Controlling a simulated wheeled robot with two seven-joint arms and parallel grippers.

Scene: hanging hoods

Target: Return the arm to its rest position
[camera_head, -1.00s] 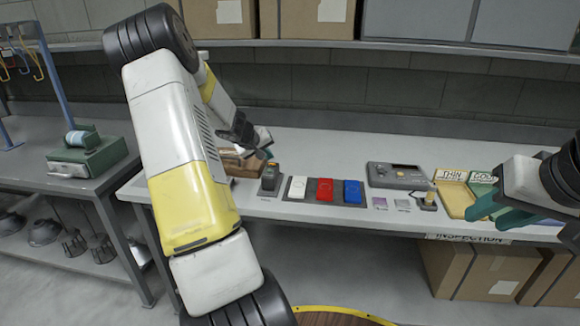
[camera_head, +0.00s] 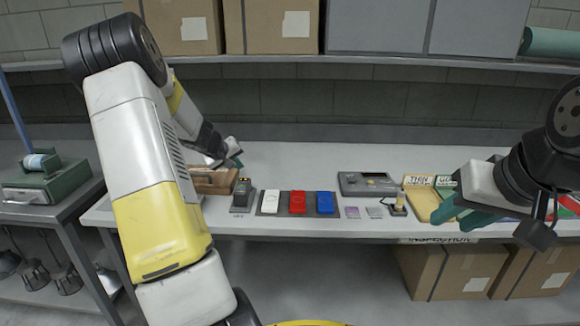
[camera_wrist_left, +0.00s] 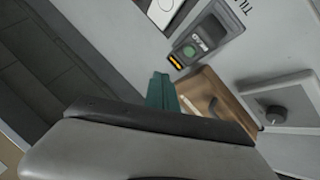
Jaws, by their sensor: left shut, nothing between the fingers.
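My left arm reaches in from the left across the head view. Its gripper (camera_head: 233,150) is above and behind the wooden tray (camera_head: 222,186) on the workbench, apart from it. In the left wrist view its teal fingers (camera_wrist_left: 160,90) are together with nothing between them, pointing toward the tray (camera_wrist_left: 212,100) and the small grey device with a green button (camera_wrist_left: 190,50). My right gripper (camera_head: 458,210) is at the right, over the front edge of the bench by the yellow tray. Its teal fingers are partly overlapped, so its opening is unclear.
The workbench (camera_head: 300,150) holds white (camera_head: 271,203), red (camera_head: 298,203) and blue (camera_head: 325,203) blocks, a grey device (camera_head: 368,184) and a yellow tray (camera_head: 425,205). A shelf with boxes (camera_head: 290,25) runs above. A green machine (camera_head: 40,182) stands on the left table.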

